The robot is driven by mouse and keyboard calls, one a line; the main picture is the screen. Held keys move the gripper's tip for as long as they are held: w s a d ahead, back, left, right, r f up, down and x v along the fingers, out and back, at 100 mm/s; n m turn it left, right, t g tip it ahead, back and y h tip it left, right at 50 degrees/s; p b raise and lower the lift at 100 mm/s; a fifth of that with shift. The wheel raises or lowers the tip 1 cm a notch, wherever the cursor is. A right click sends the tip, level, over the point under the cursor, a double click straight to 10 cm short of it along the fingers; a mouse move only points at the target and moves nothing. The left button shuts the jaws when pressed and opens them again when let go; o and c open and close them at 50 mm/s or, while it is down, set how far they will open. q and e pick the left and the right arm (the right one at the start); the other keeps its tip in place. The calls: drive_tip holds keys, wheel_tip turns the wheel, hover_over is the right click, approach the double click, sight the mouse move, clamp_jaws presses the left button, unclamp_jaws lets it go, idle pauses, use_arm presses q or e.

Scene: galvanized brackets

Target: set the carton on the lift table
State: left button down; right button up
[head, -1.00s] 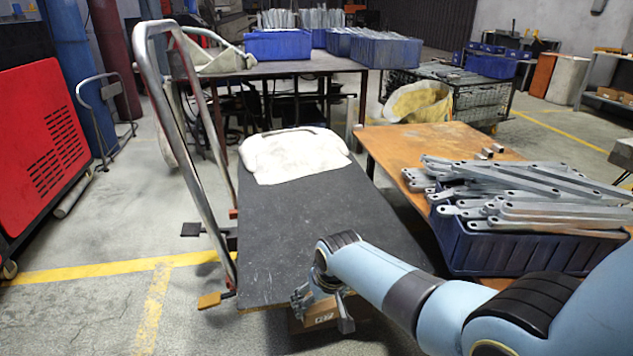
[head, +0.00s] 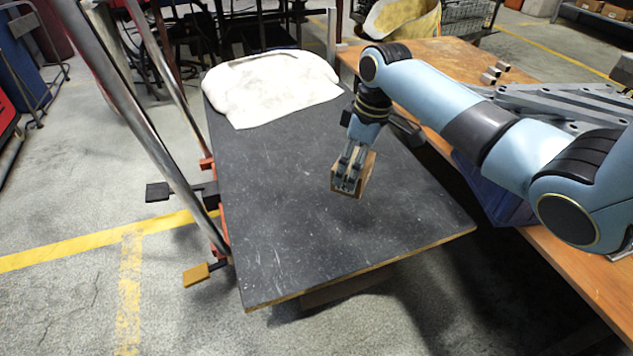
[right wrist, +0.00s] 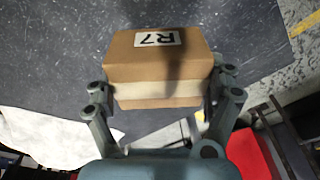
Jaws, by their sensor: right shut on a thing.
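The carton (head: 366,176) is a small brown cardboard box. My right gripper (head: 350,172) is shut on it, over the dark top of the lift table (head: 300,225). Whether the carton touches the top or hangs just above it I cannot tell. In the right wrist view the carton (right wrist: 158,85) shows an R7 label and a pale tape band, with the right gripper's fingers (right wrist: 158,98) on its two sides. My left gripper is not in view.
A white sack (head: 275,85) lies on the far end of the lift table. Its metal handle (head: 135,120) rises at the left. An orange-brown table (head: 470,62) with grey brackets (head: 565,100) stands at the right. The table's near part is clear.

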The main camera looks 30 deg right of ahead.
drive_tip(key=a+f, duration=0.1)
drive_tip(key=a+f+b, duration=0.1)
drive_tip(key=a, duration=0.1)
drive_tip(key=w+a+f, duration=0.1)
drive_tip(key=a, duration=0.1)
drive_tip(key=shift+w+a+f+b, duration=0.1)
drive_tip(key=shift+a+f+b, duration=0.15)
drive_tip(key=shift+f+b, duration=0.1)
drive_tip(key=shift+a+f, duration=0.3)
drive_tip(key=shift+a, duration=0.15)
wheel_tip(320, 180, down, 4)
drive_tip(key=shift+r+b, duration=0.15)
drive_tip(key=shift+b, duration=1)
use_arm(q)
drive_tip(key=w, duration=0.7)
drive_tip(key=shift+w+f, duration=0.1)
use_arm(e)
drive_tip(key=o, duration=1.1)
drive_tip(key=shift+o, duration=0.2)
